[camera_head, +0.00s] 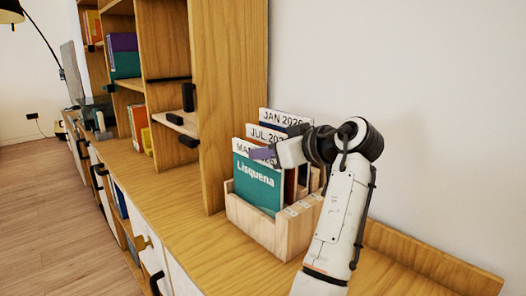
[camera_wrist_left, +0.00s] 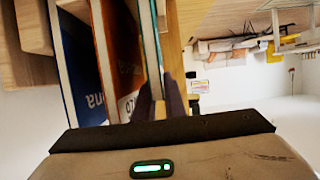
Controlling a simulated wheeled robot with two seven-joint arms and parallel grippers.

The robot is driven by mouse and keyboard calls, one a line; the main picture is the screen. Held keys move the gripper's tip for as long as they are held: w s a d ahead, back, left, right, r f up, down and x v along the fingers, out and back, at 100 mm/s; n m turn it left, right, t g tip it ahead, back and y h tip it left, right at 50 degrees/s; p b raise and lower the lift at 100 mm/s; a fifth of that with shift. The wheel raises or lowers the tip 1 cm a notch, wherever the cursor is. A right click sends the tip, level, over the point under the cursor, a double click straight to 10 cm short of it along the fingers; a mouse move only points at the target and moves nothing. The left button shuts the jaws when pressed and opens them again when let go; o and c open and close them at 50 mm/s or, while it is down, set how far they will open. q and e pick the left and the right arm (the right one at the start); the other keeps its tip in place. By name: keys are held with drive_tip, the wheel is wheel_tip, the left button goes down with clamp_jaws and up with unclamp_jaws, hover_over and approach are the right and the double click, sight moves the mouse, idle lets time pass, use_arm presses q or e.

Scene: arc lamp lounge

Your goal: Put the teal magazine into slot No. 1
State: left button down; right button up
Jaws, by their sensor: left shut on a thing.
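The teal magazine (camera_head: 258,187), with "Lisquena" on its cover, stands upright at the front of a wooden rack (camera_head: 262,228). Its lower edge is hidden behind the rack's front wall, so its depth is unclear. My left gripper (camera_head: 262,153) is shut on its upper right edge. In the left wrist view the magazine (camera_wrist_left: 152,45) is seen edge-on between the fingers (camera_wrist_left: 160,106). Small labels (camera_head: 291,211) line the rack's right side; their numbers are too small to read. My right gripper is out of view.
Behind it stand magazines headed "JUL" (camera_head: 262,132) and "JAN 2026" (camera_head: 283,117). The left wrist view shows a blue magazine (camera_wrist_left: 76,65) and an orange one (camera_wrist_left: 117,50) beside it. A wooden shelf unit (camera_head: 230,95) rises close left. The counter (camera_head: 185,215) in front is clear.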

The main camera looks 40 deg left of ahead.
use_arm(q)
drive_tip(key=shift+f, duration=0.2)
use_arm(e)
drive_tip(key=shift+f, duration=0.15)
use_arm(q)
drive_tip(key=c, duration=1.7)
unclamp_jaws()
drive_tip(key=shift+c, duration=0.2)
drive_tip(key=shift+f, duration=0.1)
drive_tip(key=shift+r, duration=0.6)
wheel_tip(320, 180, up, 8)
drive_tip(key=shift+f+p, duration=0.1)
drive_tip(key=shift+p, duration=0.35)
drive_tip(key=shift+r, duration=0.6)
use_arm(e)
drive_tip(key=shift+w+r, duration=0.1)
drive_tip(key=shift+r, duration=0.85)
